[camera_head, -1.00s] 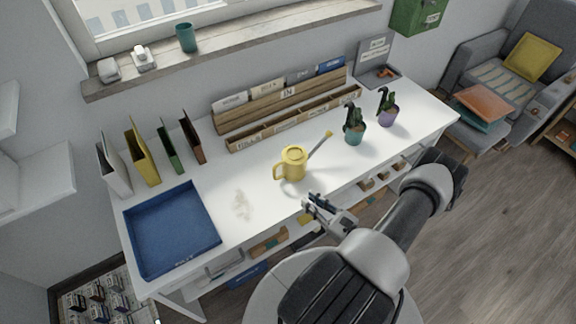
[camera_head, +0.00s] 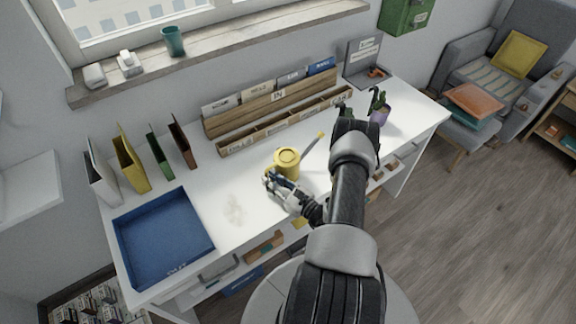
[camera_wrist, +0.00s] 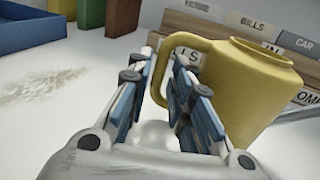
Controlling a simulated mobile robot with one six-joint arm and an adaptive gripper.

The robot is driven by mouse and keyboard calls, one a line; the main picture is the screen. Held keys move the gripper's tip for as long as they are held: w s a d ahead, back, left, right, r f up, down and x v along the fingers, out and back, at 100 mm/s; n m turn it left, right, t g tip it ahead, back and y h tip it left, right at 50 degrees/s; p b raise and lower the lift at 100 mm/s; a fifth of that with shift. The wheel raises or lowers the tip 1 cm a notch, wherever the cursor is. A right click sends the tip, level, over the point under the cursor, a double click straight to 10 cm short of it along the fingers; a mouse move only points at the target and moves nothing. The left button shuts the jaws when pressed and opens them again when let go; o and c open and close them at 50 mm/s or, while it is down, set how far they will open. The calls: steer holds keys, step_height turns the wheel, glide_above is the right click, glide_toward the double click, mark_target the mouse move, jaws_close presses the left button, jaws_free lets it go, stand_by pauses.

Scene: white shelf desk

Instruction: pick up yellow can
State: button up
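The yellow can (camera_head: 287,163), a watering can with a handle on its left and a long spout to the right, stands upright on the white desk (camera_head: 250,185). In the wrist view the yellow can (camera_wrist: 245,88) fills the right side. My gripper (camera_head: 270,178) is at the can's left front, by the handle. In the wrist view my gripper (camera_wrist: 163,72) is open, with its blue-padded fingers apart and the handle's outer side by the fingertips. The right finger overlaps the handle; I cannot tell whether it touches it.
A blue tray (camera_head: 160,240) lies at the desk's left, with upright folders (camera_head: 128,162) behind it. A wooden letter rack (camera_head: 275,110) stands behind the can. The desk left of the can is clear, with a faint smudge.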

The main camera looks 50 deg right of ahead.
steer(key=w, duration=0.2)
steer(key=shift+w, duration=0.35)
steer(key=shift+c, duration=0.4)
jaws_close()
